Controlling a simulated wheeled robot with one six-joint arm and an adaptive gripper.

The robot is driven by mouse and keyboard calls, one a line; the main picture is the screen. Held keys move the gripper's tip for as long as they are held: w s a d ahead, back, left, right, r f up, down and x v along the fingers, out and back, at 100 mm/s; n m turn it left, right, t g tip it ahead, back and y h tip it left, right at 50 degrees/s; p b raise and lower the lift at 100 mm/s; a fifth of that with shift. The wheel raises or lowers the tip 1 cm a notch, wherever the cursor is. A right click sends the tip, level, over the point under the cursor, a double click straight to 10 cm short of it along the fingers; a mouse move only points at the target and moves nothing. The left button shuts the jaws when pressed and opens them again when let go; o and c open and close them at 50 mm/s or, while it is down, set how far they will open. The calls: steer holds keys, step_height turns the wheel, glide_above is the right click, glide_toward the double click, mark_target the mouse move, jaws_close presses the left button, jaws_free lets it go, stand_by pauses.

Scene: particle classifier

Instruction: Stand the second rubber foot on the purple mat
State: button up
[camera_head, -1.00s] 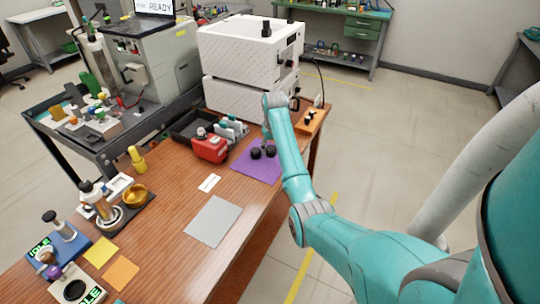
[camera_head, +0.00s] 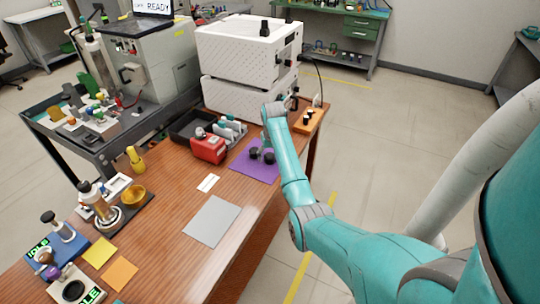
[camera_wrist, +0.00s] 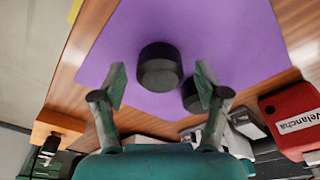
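Two black rubber feet stand on the purple mat (camera_head: 243,170). In the head view one foot (camera_head: 253,154) is on the left and the other (camera_head: 269,158) on the right, close together. My gripper is open in the wrist view (camera_wrist: 161,80), its two fingers spread with a gap on each side of one foot (camera_wrist: 160,66). That foot looks upright on the mat. The other foot (camera_wrist: 191,96) is partly hidden behind the right-hand finger. In the head view my arm hides most of the gripper beside the feet.
A red box (camera_head: 208,150) and a dark tray (camera_head: 186,134) with grey-white items lie left of and behind the mat. A white machine (camera_head: 240,90) stands behind. An orange block (camera_head: 309,120) is at the right table edge.

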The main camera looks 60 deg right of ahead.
mark_target(271, 159)
steer(key=shift+r, duration=0.1)
step_height(271, 159, up, 12)
steer(key=s+a, duration=0.1)
steer(key=shift+s, duration=0.2)
steer(key=shift+a, duration=0.1)
stand_by(0.7)
